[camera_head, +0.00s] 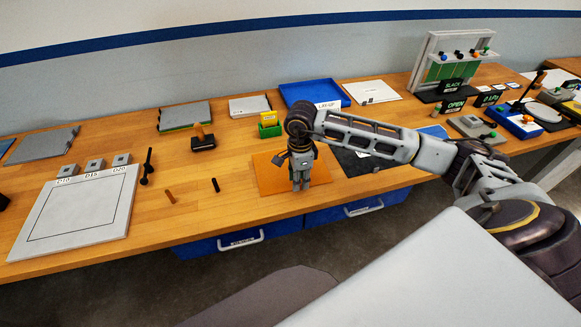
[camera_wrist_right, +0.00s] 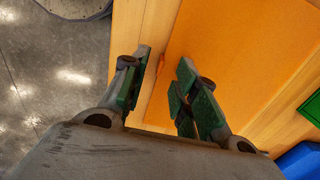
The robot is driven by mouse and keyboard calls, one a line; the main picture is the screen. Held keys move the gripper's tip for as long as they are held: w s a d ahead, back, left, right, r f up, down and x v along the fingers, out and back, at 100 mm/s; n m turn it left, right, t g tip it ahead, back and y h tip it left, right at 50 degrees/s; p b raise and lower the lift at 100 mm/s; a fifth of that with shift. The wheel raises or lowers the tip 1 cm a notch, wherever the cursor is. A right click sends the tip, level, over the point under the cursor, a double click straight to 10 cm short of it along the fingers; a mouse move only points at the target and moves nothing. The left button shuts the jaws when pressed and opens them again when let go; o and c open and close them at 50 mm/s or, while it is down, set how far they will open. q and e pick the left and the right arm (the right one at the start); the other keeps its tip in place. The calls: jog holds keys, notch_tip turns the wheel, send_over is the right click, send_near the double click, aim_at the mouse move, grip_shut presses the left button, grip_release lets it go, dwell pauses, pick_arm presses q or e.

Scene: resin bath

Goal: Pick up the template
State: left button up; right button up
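A flat orange sheet (camera_head: 272,178), which I take to be the template, lies on the wooden bench near its front edge. My left gripper is not in view.
A green holder with yellow cards (camera_head: 269,124) stands behind the sheet. A black mat (camera_head: 352,163) lies to its right. A blue tray (camera_head: 313,92) is further back. Blue drawers (camera_head: 235,243) sit below the bench.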

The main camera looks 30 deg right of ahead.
jog(key=shift+f, duration=1.2)
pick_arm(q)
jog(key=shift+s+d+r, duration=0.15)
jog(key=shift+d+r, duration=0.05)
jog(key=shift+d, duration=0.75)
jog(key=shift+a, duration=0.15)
pick_arm(e)
jog(key=shift+c, duration=0.2)
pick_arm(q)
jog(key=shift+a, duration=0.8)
pick_arm(e)
grip_shut()
